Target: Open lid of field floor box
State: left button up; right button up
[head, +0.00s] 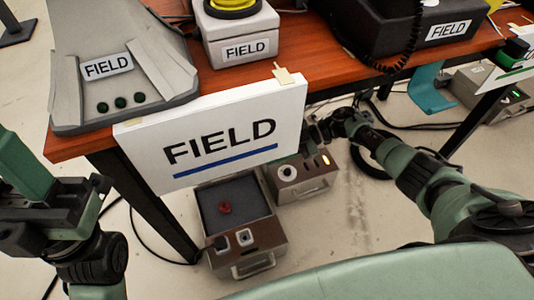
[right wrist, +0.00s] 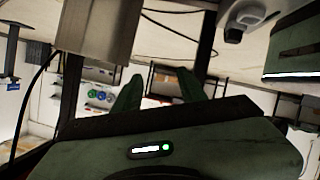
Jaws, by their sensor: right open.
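Two metal floor boxes with brown control panels stand on the floor under the table's front edge. The nearer box (head: 262,240) has a dark grey inset surface with a small red round thing (head: 224,208) on it, and a handle in front. The farther box (head: 303,184) has a white dial and an orange light; the sign hides part of it. I cannot tell which is the field one. My right gripper (head: 318,132) is beside the farther box, partly hidden; in the wrist view its fingers (right wrist: 160,92) are apart and empty. My left gripper (head: 28,165) is at the far left, away from the boxes.
A white FIELD sign (head: 225,135) hangs at the front edge of the wooden table (head: 310,55). Grey FIELD devices (head: 120,65) stand on top.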

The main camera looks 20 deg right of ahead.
jog(key=shift+v, duration=0.8)
jog(key=shift+s, duration=0.1)
